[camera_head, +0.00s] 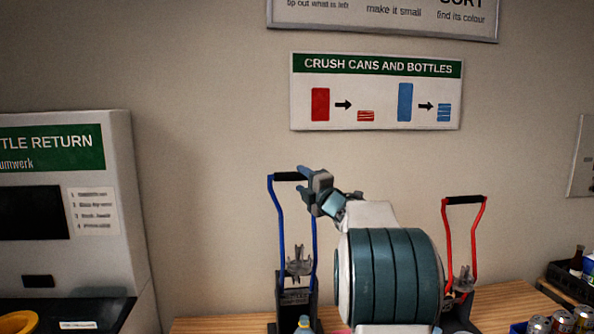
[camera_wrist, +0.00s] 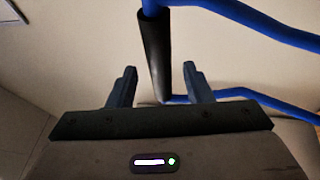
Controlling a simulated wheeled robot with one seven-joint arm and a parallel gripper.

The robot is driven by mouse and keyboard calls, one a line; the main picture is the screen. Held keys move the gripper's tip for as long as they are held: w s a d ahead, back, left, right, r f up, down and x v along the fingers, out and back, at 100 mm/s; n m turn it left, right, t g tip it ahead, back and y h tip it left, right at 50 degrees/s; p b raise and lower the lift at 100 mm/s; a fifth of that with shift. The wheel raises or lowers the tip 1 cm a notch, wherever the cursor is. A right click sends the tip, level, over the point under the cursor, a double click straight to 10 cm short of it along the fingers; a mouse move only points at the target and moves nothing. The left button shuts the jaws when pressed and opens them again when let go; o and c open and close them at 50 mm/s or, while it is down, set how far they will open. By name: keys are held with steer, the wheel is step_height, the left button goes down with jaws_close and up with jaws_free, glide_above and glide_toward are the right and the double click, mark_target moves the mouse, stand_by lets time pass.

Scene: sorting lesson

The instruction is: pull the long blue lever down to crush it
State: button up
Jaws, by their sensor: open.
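The long blue lever (camera_head: 277,225) stands upright on the crusher at the middle, with two blue side bars and a black grip bar (camera_head: 288,176) across its top. My gripper (camera_head: 305,178) is at the right end of the black grip, with my arm reaching up from the lower right. In the wrist view the black grip (camera_wrist: 156,50) runs between the two fingers of my open gripper (camera_wrist: 148,85), apart from both fingertips as far as I can tell. Blue bars (camera_wrist: 255,22) show at both ends of the grip. The crusher's lower part (camera_head: 295,300) is partly hidden.
A second crusher with a red lever (camera_head: 478,235) stands to the right, partly behind my arm. Several cans (camera_head: 560,322) and a black crate (camera_head: 572,282) are at the right of the wooden table (camera_head: 515,301). A bottle return machine (camera_head: 130,210) stands at the left.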

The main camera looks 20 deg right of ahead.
mark_target(300, 178)
steer(key=shift+p+x, duration=0.5)
steer(key=shift+x, duration=1.3)
jaws_close()
